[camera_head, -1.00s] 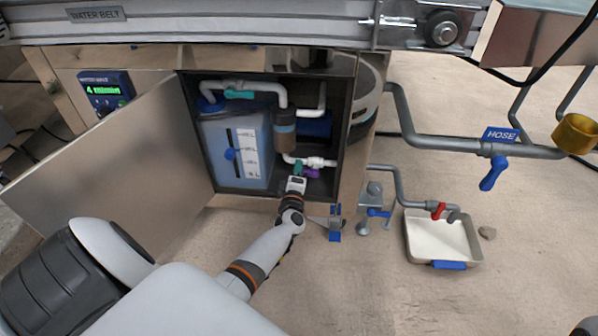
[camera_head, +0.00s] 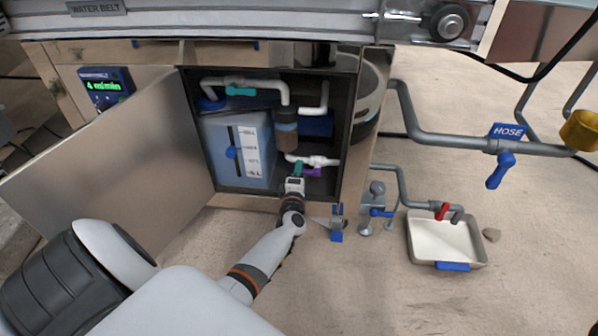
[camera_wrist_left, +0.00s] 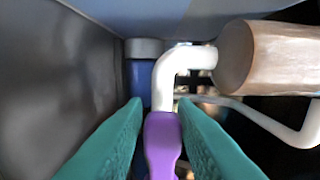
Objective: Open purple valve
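The purple valve (camera_head: 312,173) sits on white piping low in the open cabinet, at its right side. In the left wrist view the purple handle (camera_wrist_left: 162,145) stands between the teal fingers. My left gripper (camera_head: 298,170) reaches into the cabinet from below. In the wrist view its fingers (camera_wrist_left: 160,105) are apart, one on each side of the handle. A narrow gap shows at the left finger; whether the right finger touches is unclear. The lower end of the handle is cut off by the picture edge. My right gripper is not in view.
The cabinet door (camera_head: 120,160) stands open at the left. A blue-tinted tank (camera_head: 230,165) fills the cabinet's left side. A brown-and-blue filter cylinder (camera_head: 286,130) hangs above the valve. Blue-handled fittings (camera_head: 337,225) stand outside, right of my wrist.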

